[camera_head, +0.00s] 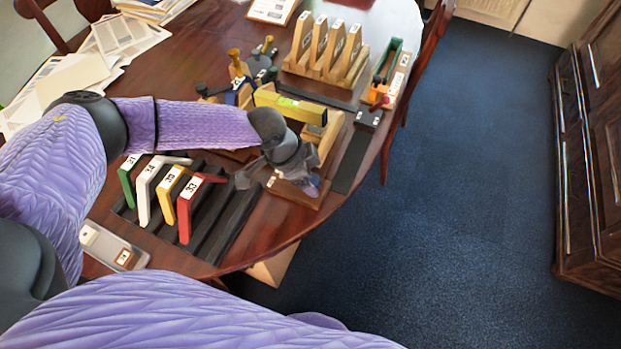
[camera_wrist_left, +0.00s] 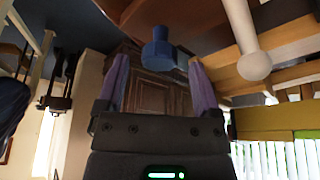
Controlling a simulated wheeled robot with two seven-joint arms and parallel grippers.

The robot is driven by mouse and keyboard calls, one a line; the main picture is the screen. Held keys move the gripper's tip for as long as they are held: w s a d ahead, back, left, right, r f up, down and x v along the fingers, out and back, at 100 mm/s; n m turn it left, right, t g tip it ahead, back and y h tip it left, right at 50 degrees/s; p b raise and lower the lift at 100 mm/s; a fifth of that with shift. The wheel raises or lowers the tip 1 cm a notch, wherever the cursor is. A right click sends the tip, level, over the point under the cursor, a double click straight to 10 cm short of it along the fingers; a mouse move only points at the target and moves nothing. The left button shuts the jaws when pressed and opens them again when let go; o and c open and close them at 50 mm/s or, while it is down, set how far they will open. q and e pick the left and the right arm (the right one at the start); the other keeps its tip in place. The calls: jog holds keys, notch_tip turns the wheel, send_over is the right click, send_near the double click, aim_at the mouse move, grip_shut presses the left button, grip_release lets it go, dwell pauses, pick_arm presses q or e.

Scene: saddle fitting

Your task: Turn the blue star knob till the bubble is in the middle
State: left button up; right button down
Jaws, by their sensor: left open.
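The blue star knob (camera_wrist_left: 158,50) shows in the left wrist view, hanging below a brown wooden surface. My left gripper (camera_wrist_left: 158,72) is open, with one purple finger on each side of the knob's line and the knob ahead, near the fingertips. I cannot tell whether they touch. In the head view my left gripper (camera_head: 311,186) is at the table's right edge, by a wooden fixture, and hides the knob. A yellow bar (camera_head: 268,97) on the fixture carries a small green spot (camera_head: 289,102), perhaps the level vial; the bubble is too small to make out. My right gripper is out of view.
A black rack (camera_head: 221,222) with several numbered coloured angle pieces stands left of the gripper. A wooden slotted block (camera_head: 300,72) and a green-framed fixture (camera_head: 385,68) stand behind. A pale rod with a round end (camera_wrist_left: 253,64) is right of the knob. Floor right of the table is clear.

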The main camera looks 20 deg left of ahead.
pick_arm(q)
jog(key=shift+w+d+f, duration=0.1)
jog(key=shift+d+f, duration=0.15)
jog(key=shift+f, duration=0.3)
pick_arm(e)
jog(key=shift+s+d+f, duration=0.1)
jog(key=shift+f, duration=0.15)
